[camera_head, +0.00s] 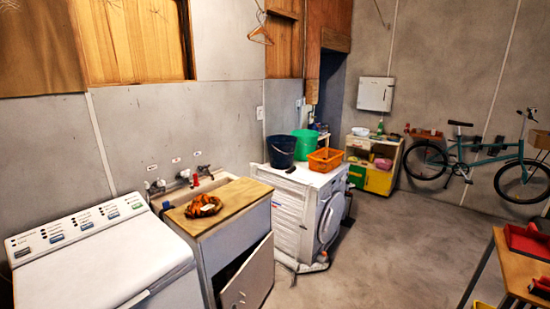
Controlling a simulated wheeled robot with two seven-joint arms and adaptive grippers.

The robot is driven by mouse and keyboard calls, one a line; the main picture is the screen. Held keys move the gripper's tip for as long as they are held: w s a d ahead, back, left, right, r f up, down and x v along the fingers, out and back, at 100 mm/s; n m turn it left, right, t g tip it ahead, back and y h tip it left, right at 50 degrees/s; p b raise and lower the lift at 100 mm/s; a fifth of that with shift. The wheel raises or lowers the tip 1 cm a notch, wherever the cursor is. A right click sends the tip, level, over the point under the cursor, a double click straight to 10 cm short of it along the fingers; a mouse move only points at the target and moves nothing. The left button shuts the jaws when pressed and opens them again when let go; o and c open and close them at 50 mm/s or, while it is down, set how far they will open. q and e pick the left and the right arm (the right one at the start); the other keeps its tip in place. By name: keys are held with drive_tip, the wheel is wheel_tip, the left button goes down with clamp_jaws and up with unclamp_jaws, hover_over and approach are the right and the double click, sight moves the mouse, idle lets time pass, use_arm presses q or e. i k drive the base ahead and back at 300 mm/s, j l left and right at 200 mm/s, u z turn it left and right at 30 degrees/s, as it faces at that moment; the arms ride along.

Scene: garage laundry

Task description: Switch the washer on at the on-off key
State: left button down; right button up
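A white top-loading washer (110,270) stands at the lower left, its lid shut. Its sloped control panel (78,229) runs along the back edge, with a row of several keys and small printed labels. One key at the right end (137,206) looks green, some in the middle look blue, and the one at the left end (22,252) looks dark. The labels are too small to read, so I cannot tell which is the on-off key. A white front-loading machine (300,213) stands further back. Neither of my grippers shows in this view.
A sink cabinet (233,200) with a wooden board and a bowl of orange things (203,206) stands right of the washer, its door ajar. Buckets and an orange basket (325,159) sit on the front-loader. A workbench (515,268) is at right. The middle floor is clear.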

sight(23, 252)
drive_tip(key=u, duration=1.45)
